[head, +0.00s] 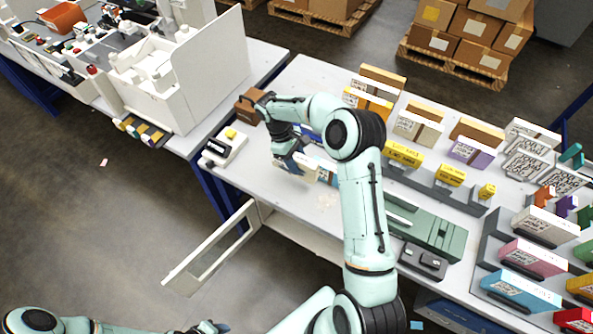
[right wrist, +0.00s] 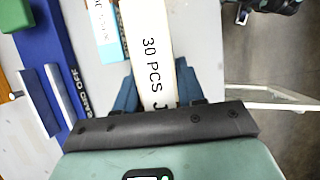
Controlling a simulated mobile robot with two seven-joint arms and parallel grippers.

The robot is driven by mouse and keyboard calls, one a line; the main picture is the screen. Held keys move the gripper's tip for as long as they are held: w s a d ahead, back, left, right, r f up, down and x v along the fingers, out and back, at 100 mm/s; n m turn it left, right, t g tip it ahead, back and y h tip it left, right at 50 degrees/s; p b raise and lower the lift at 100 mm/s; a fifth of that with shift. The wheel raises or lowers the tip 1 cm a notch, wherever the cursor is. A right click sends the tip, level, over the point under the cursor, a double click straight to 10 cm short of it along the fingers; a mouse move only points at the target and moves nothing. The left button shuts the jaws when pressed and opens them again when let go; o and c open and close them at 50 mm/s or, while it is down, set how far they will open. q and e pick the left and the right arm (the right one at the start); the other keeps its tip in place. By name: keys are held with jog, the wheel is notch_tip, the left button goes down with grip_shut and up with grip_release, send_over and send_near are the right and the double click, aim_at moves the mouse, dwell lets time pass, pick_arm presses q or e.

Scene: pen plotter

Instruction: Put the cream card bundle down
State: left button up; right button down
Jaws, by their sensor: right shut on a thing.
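The cream card bundle (right wrist: 153,50), a long block printed "30 PCS", stands out between the blue fingers of my right gripper (right wrist: 156,92) in the right wrist view. The fingers are shut on its near end. In the head view my right gripper (head: 289,163) is low over the left part of the white table (head: 262,178), with the arm partly covering the bundle. I cannot tell whether the bundle touches the table. My left gripper (head: 208,327) shows only in part at the bottom edge, and its jaws are unclear.
A white-and-blue box (right wrist: 105,32) and a long blue box (right wrist: 48,65) lie close beside the bundle. A small white device (head: 224,145) is at the table's left edge. Several coloured card packs fill the right side. An open cabinet door (head: 212,250) juts out in front.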

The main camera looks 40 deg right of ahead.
jog(key=shift+w+f, duration=0.15)
jog(key=shift+f, duration=2.5)
jog(key=shift+f, duration=0.1)
jog(key=c, duration=0.7)
grip_release()
